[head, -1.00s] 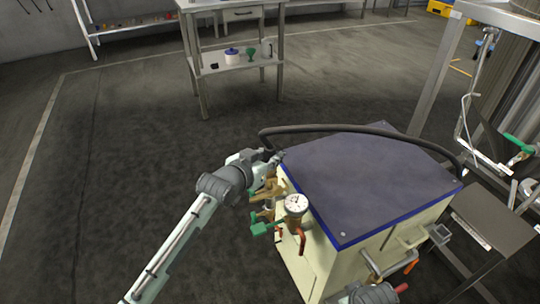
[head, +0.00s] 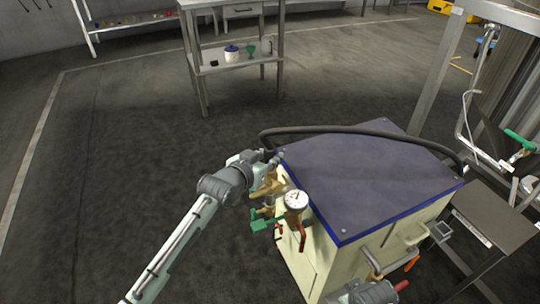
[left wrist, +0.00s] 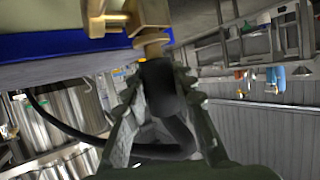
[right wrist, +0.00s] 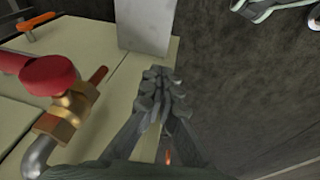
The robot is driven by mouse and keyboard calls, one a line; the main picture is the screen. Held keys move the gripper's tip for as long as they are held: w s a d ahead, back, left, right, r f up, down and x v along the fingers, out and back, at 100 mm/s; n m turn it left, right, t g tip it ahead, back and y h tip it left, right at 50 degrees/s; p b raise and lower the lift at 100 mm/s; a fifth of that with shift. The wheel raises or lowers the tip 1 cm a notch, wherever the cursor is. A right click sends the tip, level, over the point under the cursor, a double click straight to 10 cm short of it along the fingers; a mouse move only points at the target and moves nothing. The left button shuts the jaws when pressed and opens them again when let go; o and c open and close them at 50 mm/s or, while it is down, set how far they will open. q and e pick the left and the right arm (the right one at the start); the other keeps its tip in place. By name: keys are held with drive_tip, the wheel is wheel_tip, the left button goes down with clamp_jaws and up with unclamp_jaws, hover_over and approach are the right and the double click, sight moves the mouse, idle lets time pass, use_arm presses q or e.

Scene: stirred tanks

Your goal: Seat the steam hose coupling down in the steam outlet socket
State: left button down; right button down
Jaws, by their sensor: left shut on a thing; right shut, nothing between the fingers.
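My left gripper (head: 272,158) is at the left edge of the cabinet top. In the left wrist view its fingers (left wrist: 165,75) are shut on the black end of the hose, the steam hose coupling (left wrist: 160,92). Brass fittings (left wrist: 152,45) lie just beyond the coupling, in line with it. They also show in the head view (head: 268,188), below the gripper. I take them for the steam outlet socket; whether the coupling touches or sits inside cannot be told. My right gripper (right wrist: 165,85) is shut and empty, beside the cabinet's pale side.
The black hose (head: 350,128) arches over the cabinet top (head: 360,185). A pressure gauge (head: 296,201) and a green handle (head: 264,222) stand close to my left gripper. A red knob (right wrist: 48,75) on a brass valve is left of my right gripper. Open floor lies left.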

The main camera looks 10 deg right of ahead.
idle(0.7)
use_arm(q)
drive_tip(key=shift+f, duration=0.1)
drive_tip(key=c, duration=0.7)
unclamp_jaws()
drive_tip(key=shift+r+p, duration=1)
drive_tip(key=shift+r, duration=3)
drive_tip(key=shift+f, duration=2.7)
